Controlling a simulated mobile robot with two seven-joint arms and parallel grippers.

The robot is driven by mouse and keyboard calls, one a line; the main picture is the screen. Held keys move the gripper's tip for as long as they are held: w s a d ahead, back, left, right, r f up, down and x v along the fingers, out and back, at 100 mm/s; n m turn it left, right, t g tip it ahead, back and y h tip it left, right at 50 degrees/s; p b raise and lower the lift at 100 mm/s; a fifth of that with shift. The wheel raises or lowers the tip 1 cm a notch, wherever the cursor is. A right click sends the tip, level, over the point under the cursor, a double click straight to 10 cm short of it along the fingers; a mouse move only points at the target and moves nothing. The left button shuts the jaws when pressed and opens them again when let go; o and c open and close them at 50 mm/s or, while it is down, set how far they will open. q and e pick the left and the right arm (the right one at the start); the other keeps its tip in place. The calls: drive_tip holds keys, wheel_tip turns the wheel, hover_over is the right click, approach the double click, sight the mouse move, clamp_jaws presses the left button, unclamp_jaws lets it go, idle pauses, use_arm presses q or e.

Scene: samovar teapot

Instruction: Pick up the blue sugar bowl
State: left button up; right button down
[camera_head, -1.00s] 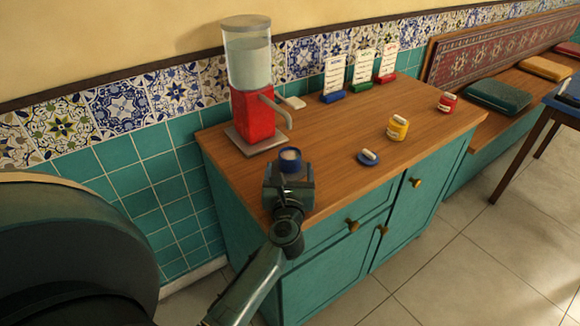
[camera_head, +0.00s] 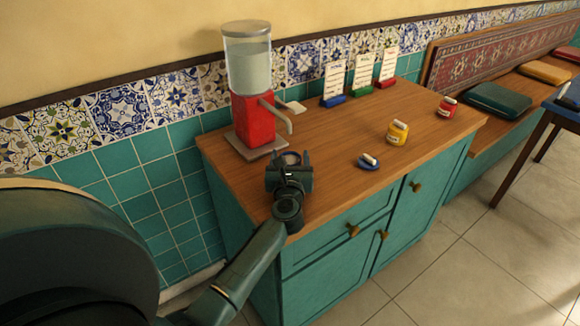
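The blue sugar bowl (camera_head: 291,158) stands on the wooden counter in front of the red dispenser, mostly hidden by my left gripper. Its round open top shows between the fingers. My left gripper (camera_head: 289,163) reaches in from the lower left, with one finger on each side of the bowl. The fingers look apart, with the bowl between them; contact cannot be made out. A blue lid (camera_head: 368,162) with a pale knob lies on the counter to the right. My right gripper is not in view.
The red dispenser (camera_head: 256,118) with a clear tank stands just behind the bowl, its spout close by. A yellow pot (camera_head: 397,133), a red pot (camera_head: 446,107) and several card stands (camera_head: 362,90) are farther right and back. The counter's front middle is clear.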

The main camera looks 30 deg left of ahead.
use_arm(q)
drive_tip(key=c, duration=0.7)
drive_tip(key=shift+c, duration=1.1)
drive_tip(key=shift+r, duration=0.1)
